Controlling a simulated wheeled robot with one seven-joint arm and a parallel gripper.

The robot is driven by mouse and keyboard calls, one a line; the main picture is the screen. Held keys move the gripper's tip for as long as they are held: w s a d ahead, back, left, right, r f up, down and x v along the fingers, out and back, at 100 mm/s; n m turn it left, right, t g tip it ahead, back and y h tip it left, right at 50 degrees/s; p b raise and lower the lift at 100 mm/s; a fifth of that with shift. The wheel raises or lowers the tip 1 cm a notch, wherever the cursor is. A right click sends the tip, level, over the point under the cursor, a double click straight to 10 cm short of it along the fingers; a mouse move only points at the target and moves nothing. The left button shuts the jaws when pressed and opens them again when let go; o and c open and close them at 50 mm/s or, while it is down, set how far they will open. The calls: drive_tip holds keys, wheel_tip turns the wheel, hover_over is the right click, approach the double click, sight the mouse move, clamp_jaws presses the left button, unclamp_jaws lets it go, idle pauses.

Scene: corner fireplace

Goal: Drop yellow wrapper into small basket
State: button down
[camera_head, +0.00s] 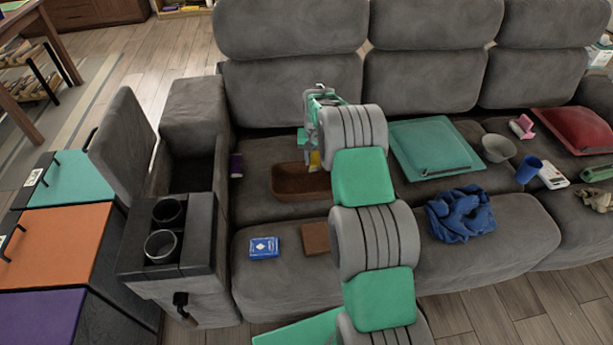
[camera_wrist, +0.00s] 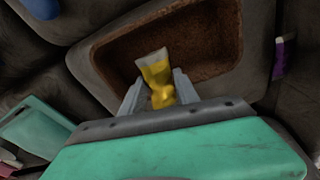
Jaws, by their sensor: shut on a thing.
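The yellow wrapper (camera_wrist: 156,76) is a crumpled yellow piece with a pale end, held between my gripper's fingers in the wrist view. My gripper (camera_wrist: 158,92) is shut on it. The wrapper also shows as a small yellow patch (camera_head: 315,160) in the head view. The small basket (camera_head: 290,182) is a brown, open, shallow container on the left sofa seat. In the wrist view its rim (camera_wrist: 108,53) and brown inside lie behind the wrapper, so the wrapper is over the basket. I cannot tell its exact height above the bottom. My arm hides the basket's right part in the head view.
A blue card box (camera_head: 264,248) and a brown flat block (camera_head: 315,238) lie in front of the basket. A purple item (camera_head: 236,165) is at its left. A teal cushion (camera_head: 434,148) and a blue cloth (camera_head: 460,213) lie to the right. The armrest with cup holders stands left.

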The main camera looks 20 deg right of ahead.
wheel_tip(320, 180, down, 6)
drive_tip(key=b, duration=0.3)
drive_tip(key=c, duration=0.8)
unclamp_jaws()
drive_tip(key=shift+c, duration=0.2)
drive_tip(key=r, duration=0.5)
drive_tip(key=s+r, duration=0.1)
drive_tip(key=r, duration=0.1)
drive_tip(key=shift+a+r+p, duration=0.2)
drive_tip(key=shift+r+p, duration=0.15)
drive_tip(key=shift+p, duration=0.05)
